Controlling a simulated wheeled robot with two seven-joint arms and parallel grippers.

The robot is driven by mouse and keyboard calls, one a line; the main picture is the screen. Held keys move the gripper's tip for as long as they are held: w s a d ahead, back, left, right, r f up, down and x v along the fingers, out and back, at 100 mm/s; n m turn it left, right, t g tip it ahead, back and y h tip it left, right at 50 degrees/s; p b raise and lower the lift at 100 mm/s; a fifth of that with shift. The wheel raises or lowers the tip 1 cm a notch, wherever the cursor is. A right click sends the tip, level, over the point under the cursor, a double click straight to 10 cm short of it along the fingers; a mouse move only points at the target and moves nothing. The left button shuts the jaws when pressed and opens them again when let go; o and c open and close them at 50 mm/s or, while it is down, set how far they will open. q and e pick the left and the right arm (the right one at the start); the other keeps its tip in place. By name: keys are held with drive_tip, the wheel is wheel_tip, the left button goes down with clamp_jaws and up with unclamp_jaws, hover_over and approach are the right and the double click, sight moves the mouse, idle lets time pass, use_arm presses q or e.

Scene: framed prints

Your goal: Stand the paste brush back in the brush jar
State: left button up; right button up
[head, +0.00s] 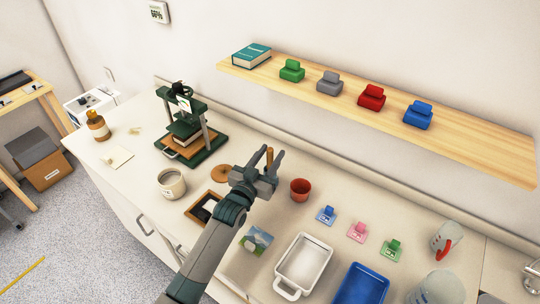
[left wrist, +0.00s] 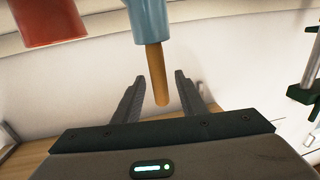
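The paste brush's brown wooden handle (left wrist: 158,76) shows between the spread fingers of my left gripper (left wrist: 158,88), with a gap on both sides. The handle comes out of a blue-grey cylinder (left wrist: 151,18), which looks like the brush jar; the view's top edge cuts it off. The left wrist picture is upside down. In the head view my left gripper (head: 268,163) is over the counter, the handle (head: 269,157) rises by its fingers, and the gripper hides whatever is below. Bristles are not visible. My right gripper is out of view.
A terracotta cup (head: 300,189) stands close to the right of my left gripper, and a green press (head: 190,140) stands to the left. A labelled white pot (head: 172,183), a white tray (head: 303,262) and a blue tray (head: 360,285) share the counter. A shelf (head: 460,135) overhangs behind.

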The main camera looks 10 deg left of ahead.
use_arm(q)
drive_tip(key=shift+s, duration=0.1)
drive_tip(key=shift+s+a+f, duration=0.1)
drive_tip(key=shift+s+a, duration=0.05)
drive_tip(key=shift+s, duration=0.4)
drive_tip(key=b+v, duration=0.4)
drive_tip(key=v, duration=1.2)
drive_tip(key=shift+b, duration=0.4)
drive_tip(key=shift+a, duration=0.1)
